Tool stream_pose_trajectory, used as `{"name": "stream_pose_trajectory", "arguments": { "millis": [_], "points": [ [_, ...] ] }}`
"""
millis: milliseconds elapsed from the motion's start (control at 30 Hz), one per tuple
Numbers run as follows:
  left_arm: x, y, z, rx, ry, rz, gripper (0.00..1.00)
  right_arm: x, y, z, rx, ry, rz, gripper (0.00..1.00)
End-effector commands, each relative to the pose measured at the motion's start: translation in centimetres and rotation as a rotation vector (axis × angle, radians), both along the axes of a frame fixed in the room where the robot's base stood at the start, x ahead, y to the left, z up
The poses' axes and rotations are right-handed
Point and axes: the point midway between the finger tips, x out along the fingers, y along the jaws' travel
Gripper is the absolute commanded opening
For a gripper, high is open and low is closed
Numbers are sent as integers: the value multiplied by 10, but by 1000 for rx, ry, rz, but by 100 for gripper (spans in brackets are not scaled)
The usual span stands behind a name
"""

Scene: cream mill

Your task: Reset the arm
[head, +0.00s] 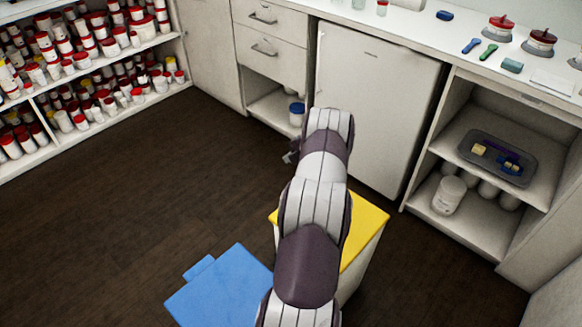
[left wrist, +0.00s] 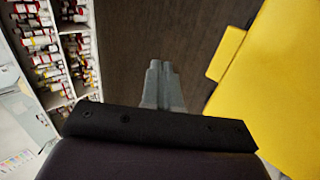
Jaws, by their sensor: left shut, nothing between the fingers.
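My left arm (head: 305,265) reaches up from the bottom of the head view, over the yellow-lidded bin. My left gripper (head: 291,152) shows only in part, as a small dark shape at the left of the wrist, over the floor. In the left wrist view its grey fingers (left wrist: 162,82) are together, shut and empty. The yellow lid (head: 365,227) also fills the right of the left wrist view (left wrist: 262,80). My right gripper is in neither view.
A blue lid (head: 222,290) lies left of the arm. Shelves of red-capped jars (head: 85,75) stand at the left. A white fridge (head: 370,100) sits under the counter. A grey tray (head: 515,172) is on the right shelf. The dark floor (head: 150,180) at left is clear.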

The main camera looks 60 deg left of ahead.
Motion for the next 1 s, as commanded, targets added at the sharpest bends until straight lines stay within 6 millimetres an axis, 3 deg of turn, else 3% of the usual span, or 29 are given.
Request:
{"name": "stream_pose_trajectory", "arguments": {
  "millis": [333,400,467,567,633,700,767,833,900,1000],
  "points": [
    [2,0,8,-7,3,-21,0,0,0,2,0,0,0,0],
    [17,0,3,-16,23,-168,0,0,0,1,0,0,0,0],
    [27,-14,-12,-59,99,-394,0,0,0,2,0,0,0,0],
    [70,-83,-4,-136,247,-972,0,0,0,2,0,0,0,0],
    [93,-152,9,-184,343,-1353,0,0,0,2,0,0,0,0],
    [98,-224,23,-229,438,-1698,0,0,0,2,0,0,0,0],
    [90,-282,37,-265,526,-1970,0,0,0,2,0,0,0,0],
    [69,-340,52,-300,631,-2245,0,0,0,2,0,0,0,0],
    [42,-385,66,-327,738,-2476,0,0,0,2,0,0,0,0],
    [1,-433,86,-341,902,-2749,0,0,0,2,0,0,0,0]
  ]
}}
